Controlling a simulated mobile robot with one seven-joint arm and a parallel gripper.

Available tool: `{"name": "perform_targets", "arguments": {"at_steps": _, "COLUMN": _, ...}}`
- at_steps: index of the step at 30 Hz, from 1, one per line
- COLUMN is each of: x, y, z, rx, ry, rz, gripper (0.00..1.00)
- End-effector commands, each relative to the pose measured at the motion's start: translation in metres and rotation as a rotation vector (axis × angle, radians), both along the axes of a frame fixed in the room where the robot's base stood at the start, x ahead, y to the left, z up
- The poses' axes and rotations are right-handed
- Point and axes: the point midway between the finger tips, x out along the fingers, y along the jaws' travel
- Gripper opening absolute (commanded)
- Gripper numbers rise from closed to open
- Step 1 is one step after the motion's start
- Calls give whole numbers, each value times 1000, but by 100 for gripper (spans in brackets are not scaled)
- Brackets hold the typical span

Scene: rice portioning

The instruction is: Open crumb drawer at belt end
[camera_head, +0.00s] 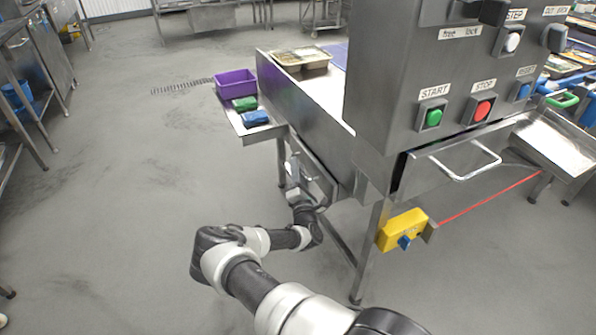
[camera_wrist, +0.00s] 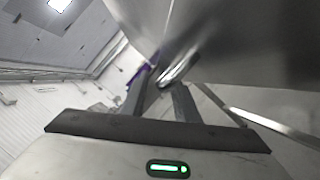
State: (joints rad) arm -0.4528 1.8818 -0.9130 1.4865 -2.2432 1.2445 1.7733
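The crumb drawer (camera_head: 318,178) is a grey metal front under the end of the belt frame, and it looks closed. In the wrist view a shiny bar handle (camera_wrist: 183,66) stands out from a large metal surface. My gripper (camera_head: 292,172) is beside the drawer front in the head view, partly hidden by its own wrist. In the wrist view my gripper's two dark fingers (camera_wrist: 160,88) have a gap between them, with the near end of the handle at their tips. I cannot tell whether they touch it.
A side shelf (camera_head: 240,126) above my gripper holds a purple bin (camera_head: 235,83) and green (camera_head: 245,103) and blue (camera_head: 255,118) packs. A control box with START and STOP buttons (camera_head: 482,110), another handle (camera_head: 465,165) and a yellow switch box (camera_head: 403,229) are to the right.

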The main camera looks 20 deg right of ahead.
Motion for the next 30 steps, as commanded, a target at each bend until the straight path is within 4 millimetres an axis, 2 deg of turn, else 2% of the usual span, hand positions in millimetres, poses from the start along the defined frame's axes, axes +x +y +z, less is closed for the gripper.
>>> {"name": "perform_targets", "arguments": {"at_steps": 10, "x": 5, "y": -1, "z": 2, "rx": 0, "ry": 0, "rz": 0, "gripper": 28}}
{"name": "perform_targets", "arguments": {"at_steps": 15, "x": 5, "y": -1, "z": 2, "rx": 0, "ry": 0, "rz": 0, "gripper": 1}}
{"name": "perform_targets", "arguments": {"at_steps": 25, "x": 5, "y": 1, "z": 2, "rx": 0, "ry": -1, "rz": 1, "gripper": 0}}
{"name": "perform_targets", "arguments": {"at_steps": 30, "x": 5, "y": 18, "z": 4, "rx": 0, "ry": -1, "rz": 3, "gripper": 0}}
